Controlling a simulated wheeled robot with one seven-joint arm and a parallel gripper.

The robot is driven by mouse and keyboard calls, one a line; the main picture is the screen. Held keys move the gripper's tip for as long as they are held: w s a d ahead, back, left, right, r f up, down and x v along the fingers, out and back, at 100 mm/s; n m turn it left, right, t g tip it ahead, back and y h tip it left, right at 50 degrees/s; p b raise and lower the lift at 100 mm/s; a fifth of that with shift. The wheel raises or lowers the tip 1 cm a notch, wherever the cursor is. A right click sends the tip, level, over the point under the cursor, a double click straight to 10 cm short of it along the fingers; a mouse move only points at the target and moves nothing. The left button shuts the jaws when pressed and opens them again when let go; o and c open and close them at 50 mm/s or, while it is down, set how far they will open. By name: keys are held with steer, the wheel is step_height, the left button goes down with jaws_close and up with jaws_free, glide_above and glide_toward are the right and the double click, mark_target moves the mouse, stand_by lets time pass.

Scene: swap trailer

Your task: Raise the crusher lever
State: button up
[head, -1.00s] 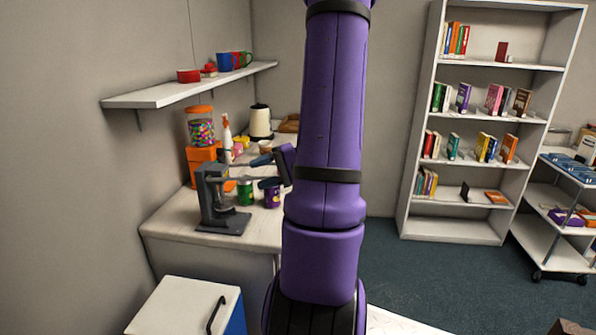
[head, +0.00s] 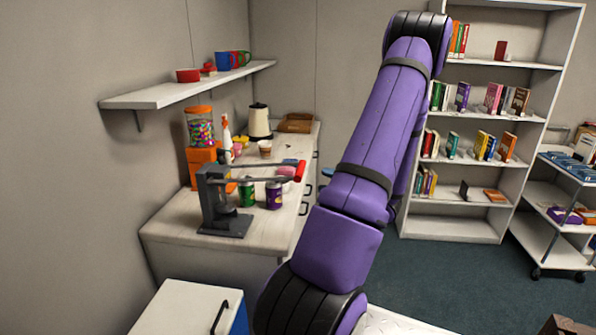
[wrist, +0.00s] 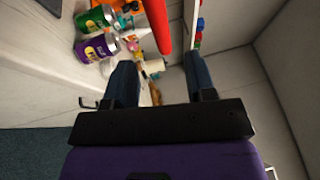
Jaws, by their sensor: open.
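The crusher (head: 215,203) is a dark grey upright device on a flat base near the front of the counter. Its lever (head: 258,170) reaches right, roughly level, and ends in a red handle (head: 300,171). In the wrist view the red handle (wrist: 160,25) shows ahead of the gap between my fingers, apart from both. My gripper (wrist: 160,62) is open and empty. In the head view it is mostly hidden behind my purple arm, with a blue finger part (head: 327,173) showing right of the handle.
A green can (head: 246,193) and a purple can (head: 273,195) stand on the counter (head: 180,215) beside the crusher. A gumball machine (head: 200,130) and kettle (head: 259,122) stand behind. A wall shelf (head: 160,95) hangs above left. Open floor (head: 430,265) lies to the right.

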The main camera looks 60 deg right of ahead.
mark_target(300, 170)
steer(key=w, duration=0.3)
steer(key=w+r, duration=0.1)
steer(key=w, duration=0.5)
steer(key=shift+w+d+r, duration=0.15)
steer(key=shift+w+d, duration=0.05)
steer(key=shift+d, duration=0.15)
jaws_close()
